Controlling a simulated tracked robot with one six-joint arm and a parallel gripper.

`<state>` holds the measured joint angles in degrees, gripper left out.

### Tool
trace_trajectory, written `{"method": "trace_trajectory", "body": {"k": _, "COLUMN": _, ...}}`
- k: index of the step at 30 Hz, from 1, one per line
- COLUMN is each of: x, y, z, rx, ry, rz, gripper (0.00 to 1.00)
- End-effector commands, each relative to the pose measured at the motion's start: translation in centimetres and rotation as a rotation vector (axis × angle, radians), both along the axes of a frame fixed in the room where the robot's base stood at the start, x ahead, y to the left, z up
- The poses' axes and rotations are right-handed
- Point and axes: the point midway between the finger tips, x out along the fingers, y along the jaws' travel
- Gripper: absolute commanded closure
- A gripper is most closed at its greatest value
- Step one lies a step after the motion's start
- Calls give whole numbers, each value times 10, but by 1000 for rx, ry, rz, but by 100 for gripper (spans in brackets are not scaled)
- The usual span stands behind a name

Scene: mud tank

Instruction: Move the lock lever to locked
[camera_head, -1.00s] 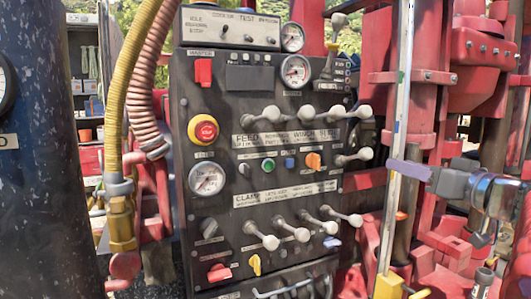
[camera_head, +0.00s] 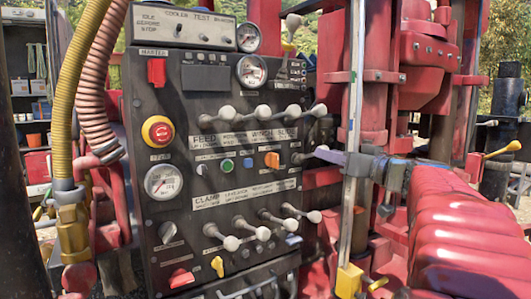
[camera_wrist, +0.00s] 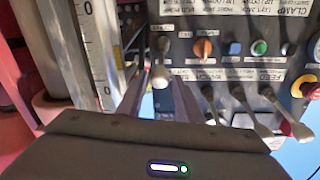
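A single lever with a pale round knob (camera_head: 322,152) sticks out at the right edge of the black control panel (camera_head: 150,215), below the upper lever row. I take it for the lock lever; its label is too small to read. My gripper (camera_head: 330,158) reaches in from the right, with its purple fingers at this lever. In the wrist view the lever knob (camera_wrist: 160,76) lies between the two spread fingers of my gripper (camera_wrist: 159,85). The gripper is open, with gaps on both sides of the knob; I cannot tell if either finger touches it.
An upper row of several levers (camera_head: 262,112) sits close above, and a lower row (camera_head: 262,233) below. An orange switch (camera_head: 272,160) is left of the lever. A pale upright rail (camera_head: 352,110) stands beside my gripper. A red emergency button (camera_head: 158,131) is farther left.

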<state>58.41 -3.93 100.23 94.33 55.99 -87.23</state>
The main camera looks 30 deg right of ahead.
Motion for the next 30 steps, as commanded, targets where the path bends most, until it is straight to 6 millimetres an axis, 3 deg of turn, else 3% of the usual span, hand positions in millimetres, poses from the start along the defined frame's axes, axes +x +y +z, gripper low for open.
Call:
{"method": "trace_trajectory", "body": {"k": 3, "x": 20, "y": 0, "z": -1, "rx": 1, "ry": 0, "rz": 3, "gripper": 68}}
{"method": "trace_trajectory", "body": {"k": 9, "x": 39, "y": -1, "z": -1, "rx": 0, "ry": 1, "rz": 1, "gripper": 68}}
{"method": "trace_trajectory", "body": {"k": 20, "x": 43, "y": -1, "z": -1, "rx": 0, "ry": 1, "rz": 1, "gripper": 68}}
{"method": "trace_trajectory", "body": {"k": 30, "x": 43, "y": -1, "z": -1, "rx": 0, "ry": 1, "rz": 1, "gripper": 91}}
